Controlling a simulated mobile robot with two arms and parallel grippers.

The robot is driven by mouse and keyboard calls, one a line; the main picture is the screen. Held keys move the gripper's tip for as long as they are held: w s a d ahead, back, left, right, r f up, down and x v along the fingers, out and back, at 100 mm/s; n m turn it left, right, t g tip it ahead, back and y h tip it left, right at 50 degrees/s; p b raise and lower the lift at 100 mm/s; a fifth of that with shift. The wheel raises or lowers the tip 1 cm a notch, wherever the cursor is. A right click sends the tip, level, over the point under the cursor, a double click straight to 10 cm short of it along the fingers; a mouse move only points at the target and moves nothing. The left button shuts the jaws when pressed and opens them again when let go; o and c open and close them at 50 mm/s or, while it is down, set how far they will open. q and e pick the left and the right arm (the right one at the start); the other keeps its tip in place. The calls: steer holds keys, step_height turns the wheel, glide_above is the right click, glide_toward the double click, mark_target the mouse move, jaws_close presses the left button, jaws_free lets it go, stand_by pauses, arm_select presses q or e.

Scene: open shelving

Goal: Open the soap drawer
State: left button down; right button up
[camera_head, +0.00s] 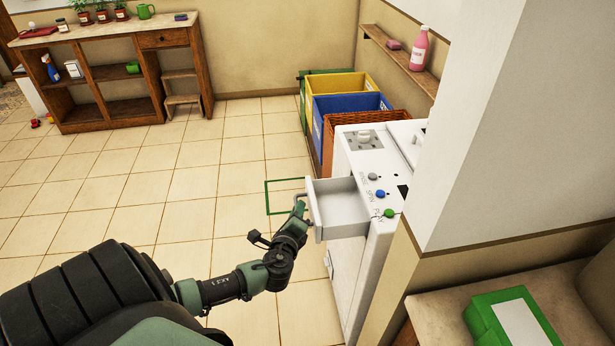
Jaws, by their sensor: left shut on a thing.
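The soap drawer (343,201) is a light grey tray that sticks out from the upper left side of the white washing machine (352,270). It stands open and its inside looks empty. My left gripper (299,206) is at the drawer's front, on its left side, and is shut on the drawer front or its handle. The exact grip is small and partly hidden by my wrist. My right gripper is out of view.
Green, yellow and blue bins (345,102) and a wicker basket (333,122) stand behind the machine. A wall corner (480,140) rises close on the right. A green box (509,318) lies on a surface at lower right.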

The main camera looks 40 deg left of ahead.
arm_select(q)
steer(key=c, duration=1.8)
jaws_free()
steer(key=shift+o, duration=0.2)
steer(key=shift+s+d, duration=0.1)
steer(key=v, duration=0.7)
steer(key=shift+s+d, duration=0.15)
steer(key=shift+s, duration=0.1)
